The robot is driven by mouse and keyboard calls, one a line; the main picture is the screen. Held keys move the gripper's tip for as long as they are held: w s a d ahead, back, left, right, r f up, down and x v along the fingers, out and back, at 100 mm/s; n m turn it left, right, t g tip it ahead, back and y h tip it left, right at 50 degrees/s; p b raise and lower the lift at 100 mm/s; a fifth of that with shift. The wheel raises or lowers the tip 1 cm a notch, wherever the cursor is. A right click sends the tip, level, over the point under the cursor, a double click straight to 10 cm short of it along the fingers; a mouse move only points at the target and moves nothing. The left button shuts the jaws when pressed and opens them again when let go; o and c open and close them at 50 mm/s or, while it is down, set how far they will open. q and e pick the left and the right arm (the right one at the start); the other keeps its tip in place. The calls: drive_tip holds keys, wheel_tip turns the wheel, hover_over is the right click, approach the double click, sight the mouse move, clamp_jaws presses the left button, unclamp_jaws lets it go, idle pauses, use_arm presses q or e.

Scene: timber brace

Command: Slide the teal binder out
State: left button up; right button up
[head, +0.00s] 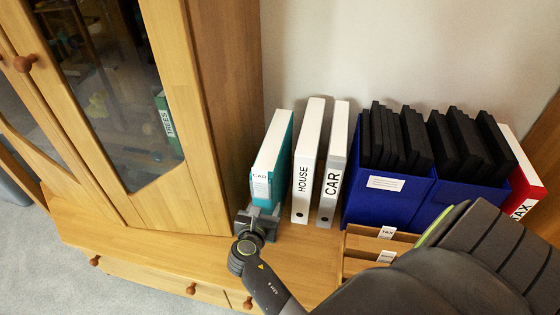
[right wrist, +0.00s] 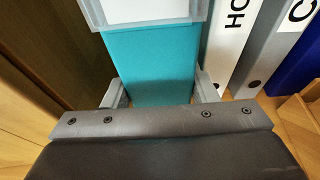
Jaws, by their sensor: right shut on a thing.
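The teal binder (head: 282,163) stands upright at the left end of the row of binders, with a white label on its spine. Its teal spine (right wrist: 148,62) fills the middle of the right wrist view. My right gripper (head: 259,218) is at the lower part of the spine. In the right wrist view my right gripper's fingers (right wrist: 160,92) sit on either side of the spine, shut on it. My left gripper is in neither view.
A white HOUSE binder (head: 305,175) and a CAR binder (head: 331,180) stand to the right. Beyond are blue holders (head: 384,203) with black files, a red binder (head: 523,190) and a wooden tray (head: 362,243). A glass-doored cabinet (head: 215,110) stands close on the left.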

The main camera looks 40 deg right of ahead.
drive_tip(key=o, duration=1.1)
